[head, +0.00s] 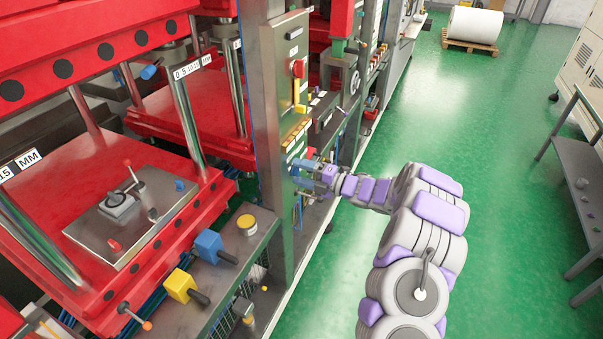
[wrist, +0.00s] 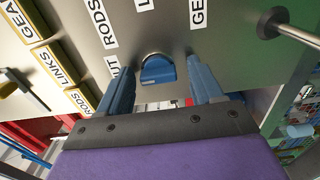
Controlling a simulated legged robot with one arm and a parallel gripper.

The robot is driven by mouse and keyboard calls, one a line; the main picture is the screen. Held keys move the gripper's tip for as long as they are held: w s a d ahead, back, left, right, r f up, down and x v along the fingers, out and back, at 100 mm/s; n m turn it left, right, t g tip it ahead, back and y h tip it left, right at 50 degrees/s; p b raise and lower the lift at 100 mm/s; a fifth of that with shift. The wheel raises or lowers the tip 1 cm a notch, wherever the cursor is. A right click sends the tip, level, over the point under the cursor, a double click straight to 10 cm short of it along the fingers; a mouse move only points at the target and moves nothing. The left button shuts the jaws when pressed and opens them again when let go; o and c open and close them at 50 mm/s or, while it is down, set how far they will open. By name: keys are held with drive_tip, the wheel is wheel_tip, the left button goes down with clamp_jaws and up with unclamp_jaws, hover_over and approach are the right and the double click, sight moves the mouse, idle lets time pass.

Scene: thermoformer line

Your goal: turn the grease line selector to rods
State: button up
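The grease line selector shows in the wrist view as a blue knob (wrist: 158,71) on a grey metal panel. Printed labels stand around it: RODS (wrist: 101,22) at its upper left, one cut off at the top starting with L, one starting GE (wrist: 198,13) at its upper right, and one ending in UT at its left. I cannot tell which label the knob points at. My gripper (wrist: 162,66) is open, with one blue finger on each side of the knob and visible gaps between. In the head view my gripper (head: 307,168) is at the panel post, hiding the knob.
Yellow-framed plates reading GEAR, LINKS (wrist: 55,65) and RODS are at the left in the wrist view. A metal rod handle (wrist: 285,25) juts out at the upper right. In the head view, a red press (head: 150,160) stands left; open green floor (head: 470,140) lies right.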

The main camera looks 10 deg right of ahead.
drive_tip(key=c, duration=1)
drive_tip(key=shift+o, duration=0.2)
drive_tip(key=m+p, duration=0.3)
drive_tip(key=shift+s+m+p, duration=0.1)
drive_tip(key=shift+m+p, duration=0.2)
drive_tip(key=shift+m, duration=0.1)
drive_tip(key=m+p, duration=0.3)
drive_tip(key=m, duration=0.1)
drive_tip(key=shift+f+m+p, duration=0.15)
drive_tip(key=shift+m+p, duration=0.15)
drive_tip(key=shift+m, duration=0.1)
drive_tip(key=o, duration=0.9)
drive_tip(key=shift+c, duration=0.2)
drive_tip(key=shift+o, duration=1)
